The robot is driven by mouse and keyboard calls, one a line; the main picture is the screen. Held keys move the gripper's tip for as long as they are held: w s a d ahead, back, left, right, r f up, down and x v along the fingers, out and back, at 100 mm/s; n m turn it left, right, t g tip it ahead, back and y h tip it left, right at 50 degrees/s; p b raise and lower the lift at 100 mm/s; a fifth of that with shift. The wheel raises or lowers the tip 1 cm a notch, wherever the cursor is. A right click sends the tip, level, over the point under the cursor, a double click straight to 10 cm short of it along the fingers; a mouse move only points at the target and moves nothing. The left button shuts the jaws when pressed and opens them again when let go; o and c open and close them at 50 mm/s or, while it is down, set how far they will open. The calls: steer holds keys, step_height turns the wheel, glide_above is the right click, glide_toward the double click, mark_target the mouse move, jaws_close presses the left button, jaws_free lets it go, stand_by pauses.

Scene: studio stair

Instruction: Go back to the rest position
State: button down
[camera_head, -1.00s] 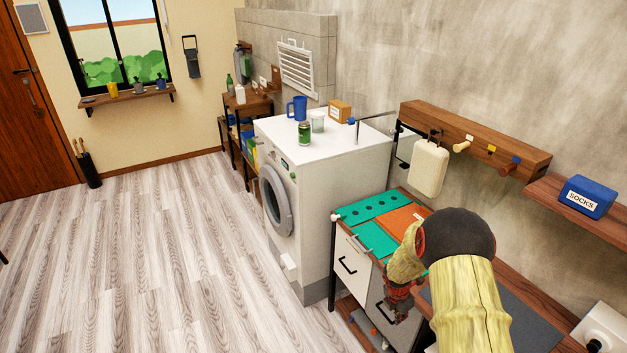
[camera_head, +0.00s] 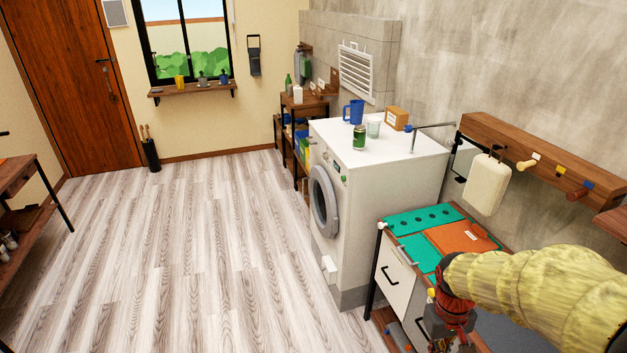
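My arm, in a pale yellow cover, comes in from the lower right of the head view. My gripper (camera_head: 450,340) hangs at its end, low in front of the drawer cabinet (camera_head: 398,280). The fingertips are small, dark and cut by the lower picture edge, so I cannot tell whether they are open or shut. I see no held object, but the fingers are mostly hidden.
A white washing machine (camera_head: 375,190) stands left of the cabinet, with a blue mug (camera_head: 354,112) and a green can (camera_head: 360,137) on top. A wooden peg rail (camera_head: 545,160) is on the right wall. The floor (camera_head: 190,250) is clear on the left. A shelf unit (camera_head: 25,190) stands at the far left.

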steer(key=s+a+r+t, duration=0.3)
steer(key=s+a+r, duration=0.1)
steer(key=r, duration=0.4)
steer(key=s+a+r+m+t+y, duration=0.1)
steer(key=s+a+r+t, duration=0.2)
steer(key=r, duration=0.6)
steer(key=s+a+b, duration=0.1)
steer(key=s+a, duration=0.1)
steer(key=shift+s+a+r, duration=0.15)
steer(key=shift+a+r, duration=0.1)
steer(key=shift+a, duration=0.05)
